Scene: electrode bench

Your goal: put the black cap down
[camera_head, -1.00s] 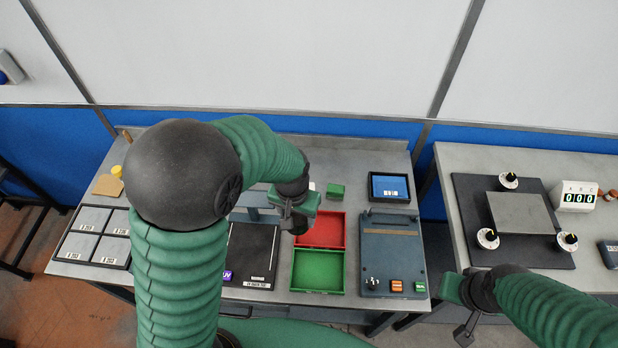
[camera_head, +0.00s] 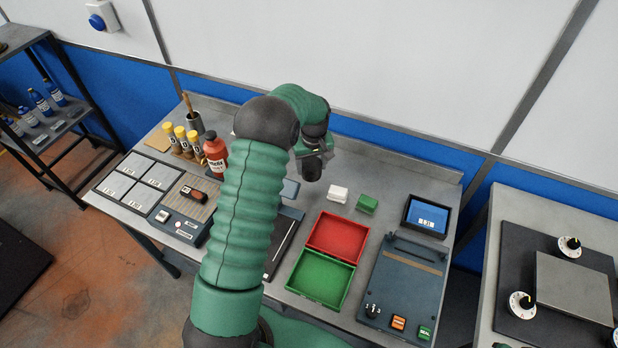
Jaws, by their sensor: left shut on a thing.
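My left gripper (camera_head: 314,153) is in the camera_head view above the back middle of the bench. It is shut on the black cap (camera_head: 312,173), a small dark piece under the fingers. The cap is held up, apart from the bench top as far as I can tell. The fingers and my arm partly hide it. Only a dark green sliver, likely of my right gripper (camera_head: 502,346), shows at the bottom edge.
A red bottle (camera_head: 215,157) and yellow-capped vials (camera_head: 182,138) stand left of my arm. A white block (camera_head: 338,193) and green block (camera_head: 367,204) lie behind the red tray (camera_head: 337,237) and green tray (camera_head: 320,279).

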